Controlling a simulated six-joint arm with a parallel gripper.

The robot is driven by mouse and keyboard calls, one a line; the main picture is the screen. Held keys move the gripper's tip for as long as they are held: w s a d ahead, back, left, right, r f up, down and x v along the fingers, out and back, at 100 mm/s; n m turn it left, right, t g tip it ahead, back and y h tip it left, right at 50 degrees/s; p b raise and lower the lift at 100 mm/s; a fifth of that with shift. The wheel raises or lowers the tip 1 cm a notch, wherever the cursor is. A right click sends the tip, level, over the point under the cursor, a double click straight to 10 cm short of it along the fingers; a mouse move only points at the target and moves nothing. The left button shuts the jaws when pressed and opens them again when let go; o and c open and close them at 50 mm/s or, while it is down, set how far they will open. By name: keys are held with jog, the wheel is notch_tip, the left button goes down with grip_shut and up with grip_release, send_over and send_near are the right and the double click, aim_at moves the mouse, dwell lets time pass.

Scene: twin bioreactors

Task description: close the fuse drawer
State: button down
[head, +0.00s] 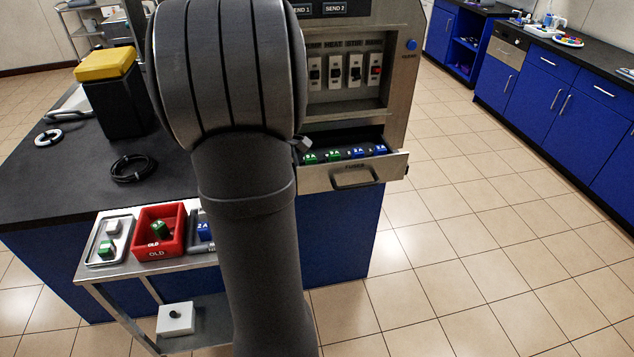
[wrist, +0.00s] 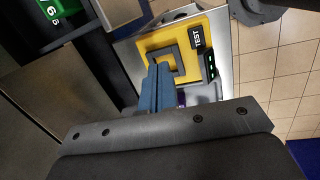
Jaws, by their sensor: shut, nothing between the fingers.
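The fuse drawer (head: 384,169), labelled FUSES, stands pulled out of the lower front of the metal cabinet. It has a metal front with a dark bar handle (head: 356,178). Green fuses (head: 310,158) and blue fuses (head: 358,152) sit in a row inside it. My arm covers the drawer's left end in the head view and hides most of my gripper there. In the wrist view my gripper (wrist: 157,68) is shut and empty, its blue-grey fingers together in front of a yellow TEST plate (wrist: 160,42). I cannot tell whether it touches anything.
Above the drawer is a recess with several switches (head: 354,69). A low cart at the front holds a red OLD bin (head: 174,215) and a pale tray (head: 95,251). A black bin with a yellow lid (head: 106,64) stands on the counter. The floor right of the drawer is clear.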

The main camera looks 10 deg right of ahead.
jog(key=d+r+n+t+h, duration=0.2)
jog(key=d+r+n+t, duration=0.15)
jog(key=d, duration=0.55)
jog(key=d+r+n+t+h, duration=0.3)
jog(key=d+r+t, duration=0.15)
jog(key=d, duration=0.35)
jog(key=s+a+f+n+y, duration=0.2)
jog(key=s+a+n+y, duration=0.15)
jog(key=s+n, duration=0.25)
jog(key=s+a+f+n+y, duration=0.3)
jog(key=s+a+n, duration=0.2)
jog(key=s+n, duration=0.15)
send_near(310, 184)
jog(key=shift+g, duration=0.4)
jog(key=shift+a+x, duration=0.15)
jog(key=shift+x, duration=1.35)
jog(key=shift+a+x, duration=0.15)
jog(key=shift+x, duration=1.3)
jog(key=shift+w+r, duration=0.15)
jog(key=shift+w, duration=0.1)
